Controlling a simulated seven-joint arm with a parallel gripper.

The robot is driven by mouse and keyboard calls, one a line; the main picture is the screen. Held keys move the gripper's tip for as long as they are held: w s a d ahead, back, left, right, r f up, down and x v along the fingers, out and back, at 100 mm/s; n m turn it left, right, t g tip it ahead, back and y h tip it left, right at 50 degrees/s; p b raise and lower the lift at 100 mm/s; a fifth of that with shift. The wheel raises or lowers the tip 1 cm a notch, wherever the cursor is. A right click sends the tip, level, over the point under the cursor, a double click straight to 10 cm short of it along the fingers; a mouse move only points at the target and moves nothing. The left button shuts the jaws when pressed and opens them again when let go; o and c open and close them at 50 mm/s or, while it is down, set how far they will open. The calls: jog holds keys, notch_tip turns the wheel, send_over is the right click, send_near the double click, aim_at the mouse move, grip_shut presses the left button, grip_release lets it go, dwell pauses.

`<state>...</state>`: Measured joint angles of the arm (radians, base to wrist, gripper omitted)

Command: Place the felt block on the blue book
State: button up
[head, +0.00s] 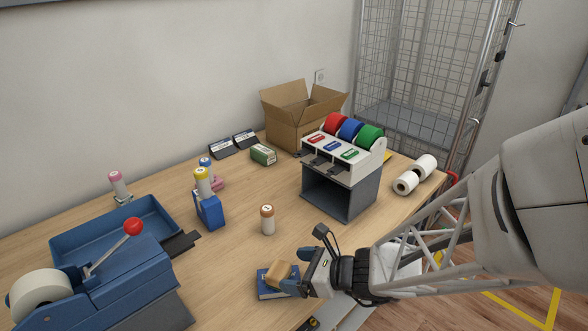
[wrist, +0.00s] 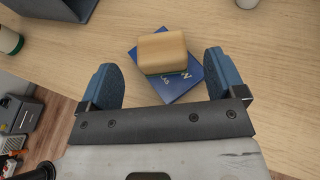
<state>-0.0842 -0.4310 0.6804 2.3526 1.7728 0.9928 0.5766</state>
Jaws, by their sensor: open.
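A tan block (head: 281,272), which looks like the felt block, lies on top of the blue book (head: 267,291) near the front edge of the table. In the wrist view the tan block (wrist: 163,52) rests on the blue book (wrist: 184,85), which is turned at an angle under it and shows at its corners. My gripper (head: 306,272) is at the block's right side in the head view. In the wrist view my gripper (wrist: 160,82) has its blue fingers wide apart, with the block ahead of and between them, touching neither.
A grey dispenser with coloured rolls (head: 340,190) stands further back. A blue tape machine (head: 95,275) and blue tray (head: 110,238) are at the left. The table between is clear.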

jog(key=v, duration=0.6)
jog(key=shift+d+r, duration=0.2)
jog(key=shift+d, duration=0.1)
jog(key=shift+s, duration=0.1)
dwell(0.7)
jog(key=s+d+r+n+g+h, duration=0.1)
jog(key=s+d+r+n+h, duration=0.3)
jog(key=n, duration=0.7)
jog(key=s+d+r+n+g+h, duration=0.1)
jog(key=s+d+r+n+h, duration=0.4)
jog(key=d+r+n+h, duration=0.3)
jog(key=shift+s+d+r+n+g+h, duration=0.25)
jog(key=shift+d+r+n+g+h, duration=0.15)
jog(key=shift+r+n, duration=1.1)
jog(key=shift+f, duration=0.2)
